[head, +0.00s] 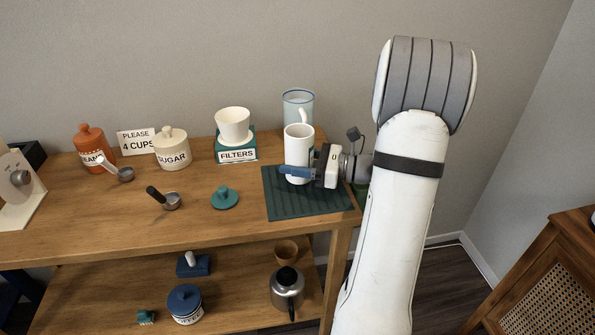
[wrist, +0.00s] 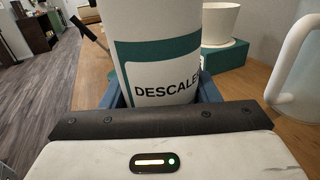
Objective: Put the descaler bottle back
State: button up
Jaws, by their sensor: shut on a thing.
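The descaler bottle (head: 298,143) is a white upright cylinder. In the wrist view the bottle (wrist: 155,55) shows a teal-bordered label reading "DESCALE", its last letters cut off by the curve. My gripper (head: 297,173), with blue fingers, comes in from the right and is shut on the lower part of the bottle. In the wrist view my gripper (wrist: 163,97) has a finger on each side of it. The bottle is over the dark green ribbed mat (head: 280,208) at the top's right end; I cannot tell whether its base touches.
A clear blue-rimmed jug (head: 298,95) stands close behind the bottle. The filters box (head: 237,155) with a white dripper, sugar jar (head: 172,151) and orange jar (head: 92,146) stand leftward. A teal lid (head: 225,198) and scoop (head: 170,201) lie in front. The lower shelf holds a metal pot (head: 287,286).

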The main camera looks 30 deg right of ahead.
jog(key=shift+f, duration=1.35)
jog(key=shift+f+b, duration=0.15)
jog(key=shift+b, duration=0.15)
jog(key=o, duration=1.2)
